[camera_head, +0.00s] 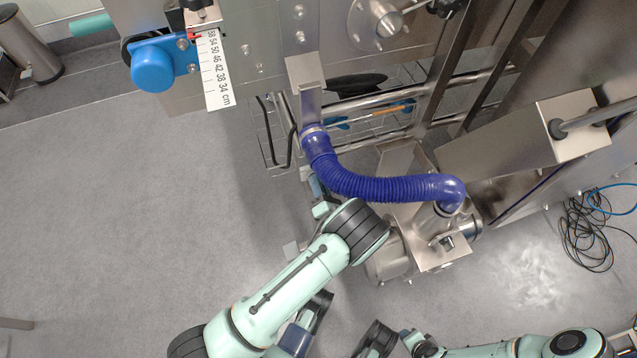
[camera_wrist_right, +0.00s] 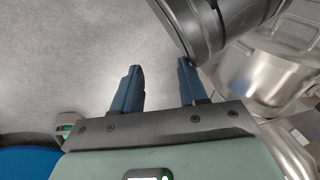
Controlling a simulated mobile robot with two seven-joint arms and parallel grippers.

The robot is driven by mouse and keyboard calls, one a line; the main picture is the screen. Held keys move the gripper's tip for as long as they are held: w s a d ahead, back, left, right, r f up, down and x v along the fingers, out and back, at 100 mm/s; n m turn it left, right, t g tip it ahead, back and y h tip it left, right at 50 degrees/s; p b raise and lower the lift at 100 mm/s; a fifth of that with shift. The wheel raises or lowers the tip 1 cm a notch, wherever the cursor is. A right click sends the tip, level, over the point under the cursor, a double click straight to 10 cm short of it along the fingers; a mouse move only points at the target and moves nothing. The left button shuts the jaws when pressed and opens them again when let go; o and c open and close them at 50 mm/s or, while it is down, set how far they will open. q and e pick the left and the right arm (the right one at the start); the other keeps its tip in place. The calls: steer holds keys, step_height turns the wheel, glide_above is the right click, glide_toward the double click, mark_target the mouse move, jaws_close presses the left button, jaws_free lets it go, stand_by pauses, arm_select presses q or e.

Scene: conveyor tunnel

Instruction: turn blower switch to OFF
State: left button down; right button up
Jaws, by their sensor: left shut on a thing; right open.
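The steel blower (camera_head: 390,262) stands on the floor under the blue hose, at right of centre in the head view. It also shows at the right of the right wrist view (camera_wrist_right: 275,70). I cannot make out the blower switch. My left gripper (camera_head: 317,190) is just left of the hose, partly hidden behind my own wrist. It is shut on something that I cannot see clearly. My right gripper (camera_wrist_right: 158,78) is open, with bare floor showing between its two blue fingers.
The ribbed blue hose (camera_head: 385,187) curves from a steel pipe to the blower. A wire basket (camera_head: 272,140) hangs behind my left gripper. Loose black cables (camera_head: 585,235) lie on the right. A blue knob with a centimetre scale (camera_head: 217,70) is upper left. The left floor is clear.

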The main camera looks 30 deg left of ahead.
arm_select(q)
steer(key=shift+s+n+p, duration=0.1)
steer(key=shift+n+p, duration=2.4)
steer(key=shift+n, duration=8.5)
arm_select(e)
steer(key=s+a+r+g+y, duration=0.1)
steer(key=s+a+r, duration=0.2)
steer(key=r, duration=0.3)
steer(key=shift+s+a+r+n, duration=0.3)
steer(key=shift+s, duration=0.15)
arm_select(q)
steer(key=shift+f, duration=0.1)
steer(key=c, duration=1.1)
jaws_free()
steer(key=p+v, duration=0.1)
steer(key=v, duration=1.2)
steer(key=shift+s, duration=0.15)
arm_select(e)
steer(key=shift+s+a+r+g, duration=0.2)
steer(key=shift+s+a+r, duration=0.05)
steer(key=shift+s+r, duration=0.25)
steer(key=shift+s+a+r+g, duration=0.25)
steer(key=shift+s+r, duration=0.1)
steer(key=shift+s, duration=0.2)
arm_select(q)
steer(key=shift+d, duration=0.1)
